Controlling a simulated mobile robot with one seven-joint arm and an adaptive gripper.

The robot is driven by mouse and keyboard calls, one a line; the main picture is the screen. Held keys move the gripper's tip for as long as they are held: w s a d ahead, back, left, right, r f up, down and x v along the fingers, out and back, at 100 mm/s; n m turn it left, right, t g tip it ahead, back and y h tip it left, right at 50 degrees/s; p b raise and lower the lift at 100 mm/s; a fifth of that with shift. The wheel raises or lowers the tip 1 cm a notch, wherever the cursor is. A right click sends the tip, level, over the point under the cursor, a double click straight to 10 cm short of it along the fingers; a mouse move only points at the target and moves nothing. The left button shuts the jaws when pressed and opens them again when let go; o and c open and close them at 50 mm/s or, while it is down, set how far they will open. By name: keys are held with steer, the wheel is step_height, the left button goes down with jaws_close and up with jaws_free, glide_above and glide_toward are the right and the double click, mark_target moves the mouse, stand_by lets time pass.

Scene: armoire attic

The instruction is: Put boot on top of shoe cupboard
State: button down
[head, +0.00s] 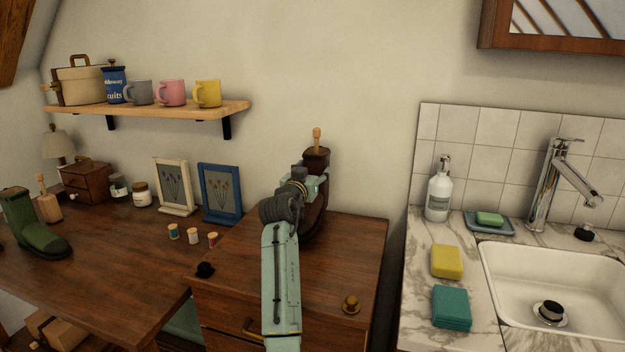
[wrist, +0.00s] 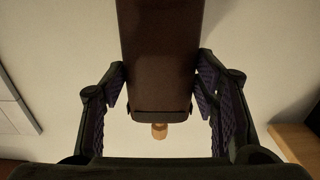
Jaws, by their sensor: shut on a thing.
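A dark brown boot (head: 316,205) is upright over the back of a wooden cupboard (head: 345,257), with a wooden peg sticking out of its top. My gripper (head: 305,183) is shut on the boot's shaft, and my arm hides part of the boot. In the wrist view the brown shaft (wrist: 160,60) lies between the two pads of my gripper (wrist: 160,88). I cannot tell whether the sole touches the cupboard top. A green boot (head: 33,225) stands on the desk at the left, next to another wooden peg.
Thread spools (head: 193,236) and picture frames (head: 220,194) stand on the desk (head: 110,265). A shelf (head: 150,109) with mugs hangs above. A sink counter (head: 420,285) is at the right.

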steer(key=shift+f, duration=1.35)
steer(key=c, duration=0.6)
jaws_free()
steer(key=shift+f, duration=0.1)
steer(key=shift+s+p, duration=0.1)
steer(key=shift+p, duration=0.2)
steer(key=b+v, duration=0.2)
steer(key=v, duration=1)
steer(key=shift+b, duration=0.4)
